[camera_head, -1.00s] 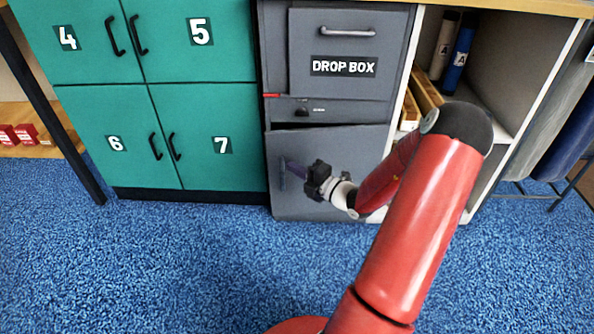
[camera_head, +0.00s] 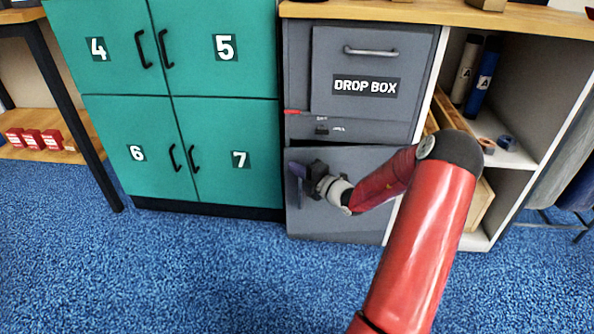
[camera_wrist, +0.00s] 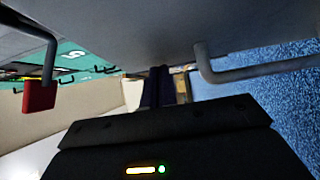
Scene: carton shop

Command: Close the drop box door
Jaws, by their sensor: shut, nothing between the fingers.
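The drop box door (camera_head: 335,222) is the grey lower door of the grey cabinet, below the DROP BOX label (camera_head: 365,86). It looks nearly flush with the cabinet front. A thin dark line shows along its top edge, and I cannot tell whether it is fully closed. My gripper (camera_head: 297,183) is shut and empty, at the door's left part, in front of its handle area. In the wrist view, my fingers (camera_wrist: 158,86) lie close to the grey door face, with the grey bar handle (camera_wrist: 250,70) to their right. I cannot tell whether they touch the door.
A red latch tip (camera_head: 294,111) is above the door's upper left; a red block on a grey rod (camera_wrist: 40,95) shows in the wrist view. Green lockers (camera_head: 165,100) stand left, and an open shelf (camera_head: 505,155) right. Blue carpet (camera_head: 200,275) in front is clear.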

